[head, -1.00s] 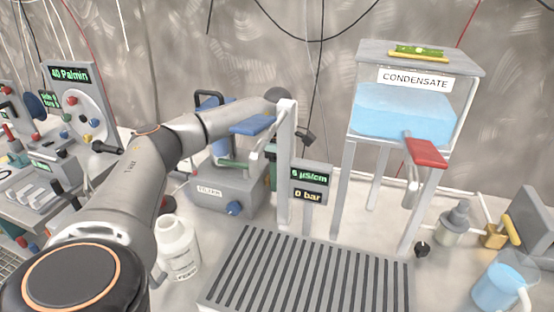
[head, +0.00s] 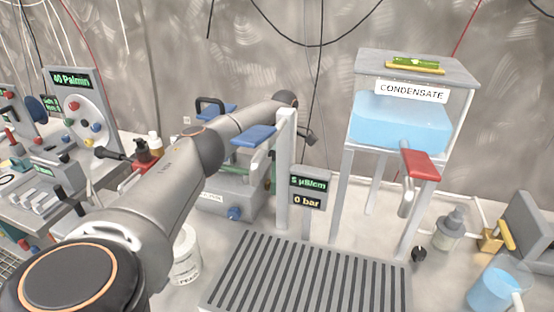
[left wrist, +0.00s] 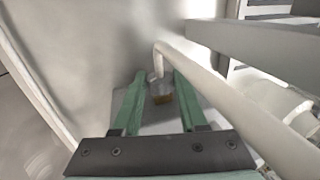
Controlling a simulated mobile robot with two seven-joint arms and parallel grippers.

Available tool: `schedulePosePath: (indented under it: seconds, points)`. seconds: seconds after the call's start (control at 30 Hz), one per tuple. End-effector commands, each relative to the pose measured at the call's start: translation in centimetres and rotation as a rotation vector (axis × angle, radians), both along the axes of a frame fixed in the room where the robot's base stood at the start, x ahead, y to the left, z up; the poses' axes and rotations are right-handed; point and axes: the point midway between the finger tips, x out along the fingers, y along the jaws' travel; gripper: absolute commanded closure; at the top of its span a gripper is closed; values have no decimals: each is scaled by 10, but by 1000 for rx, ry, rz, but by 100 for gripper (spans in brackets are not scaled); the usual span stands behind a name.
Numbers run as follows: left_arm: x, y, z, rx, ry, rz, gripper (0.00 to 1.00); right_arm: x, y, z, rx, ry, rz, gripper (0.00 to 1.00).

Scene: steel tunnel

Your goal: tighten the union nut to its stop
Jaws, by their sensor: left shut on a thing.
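A pale bent pipe (left wrist: 172,55) ends just above this piece. The gripper there is mostly hidden, and the nut cannot be made out. My right gripper is not in view.
The condensate tank (head: 402,122) stands on legs at the right, with a red lever (head: 420,166) in front. A ribbed drain grate (head: 310,272) lies at the front. A display (head: 308,190) reads 0 bar.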

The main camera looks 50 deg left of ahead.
Motion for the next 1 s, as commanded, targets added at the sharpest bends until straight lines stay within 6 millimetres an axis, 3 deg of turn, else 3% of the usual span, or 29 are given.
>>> schedulePosePath:
  seconds: [0.4, 0.43, 0.7, 1.0]
  points:
    - [1, 1, 2, -7, 6, 2, 100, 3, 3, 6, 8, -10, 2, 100]
    - [0, 0, 2, -7, 6, 2, 57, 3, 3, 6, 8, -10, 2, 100]
    - [0, 0, 1, -8, 8, 2, 28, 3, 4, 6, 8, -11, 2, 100]
    - [0, 0, 1, -6, 7, 1, 28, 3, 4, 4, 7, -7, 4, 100]
